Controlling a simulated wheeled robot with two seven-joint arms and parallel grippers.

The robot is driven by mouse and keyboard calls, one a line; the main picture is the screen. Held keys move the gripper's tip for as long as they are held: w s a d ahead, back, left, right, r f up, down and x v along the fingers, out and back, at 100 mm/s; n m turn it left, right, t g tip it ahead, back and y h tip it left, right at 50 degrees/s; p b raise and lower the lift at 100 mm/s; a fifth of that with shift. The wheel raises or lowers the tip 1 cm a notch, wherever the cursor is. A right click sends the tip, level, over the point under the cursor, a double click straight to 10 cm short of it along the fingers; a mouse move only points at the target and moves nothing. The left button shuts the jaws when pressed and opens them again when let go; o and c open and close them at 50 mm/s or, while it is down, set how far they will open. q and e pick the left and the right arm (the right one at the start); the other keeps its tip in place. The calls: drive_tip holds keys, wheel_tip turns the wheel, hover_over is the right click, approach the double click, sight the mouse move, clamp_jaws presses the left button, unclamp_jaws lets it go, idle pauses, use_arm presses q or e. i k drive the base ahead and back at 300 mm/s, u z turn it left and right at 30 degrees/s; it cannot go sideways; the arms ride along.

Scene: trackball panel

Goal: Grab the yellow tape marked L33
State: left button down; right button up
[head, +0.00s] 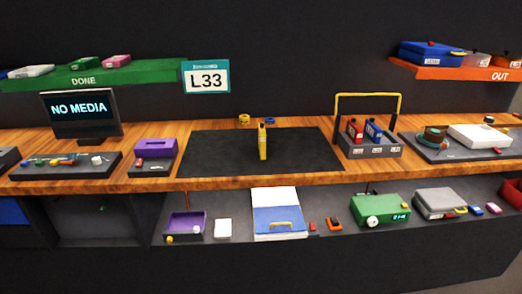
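A slim yellow tape (262,143) stands upright on the dark mat (215,152) in the middle of the wooden bench. It has a dark mark near its top, but any label on it is too small to read. A sign reading L33 (206,78) hangs on the wall above, at the right end of the green shelf. Neither of my grippers is in view.
Right of the mat, a grey carrier (370,149) with a yellow handle (368,96) holds red and blue tapes. A NO MEDIA monitor (82,113) and a purple device (155,149) stand left. The mat around the yellow tape is clear.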

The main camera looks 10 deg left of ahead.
sight(262, 130)
drive_tip(key=z, duration=0.05)
drive_tip(key=k, duration=0.75)
drive_tip(key=u, duration=0.8)
drive_tip(key=i, duration=1.45)
drive_tip(key=z, duration=0.7)
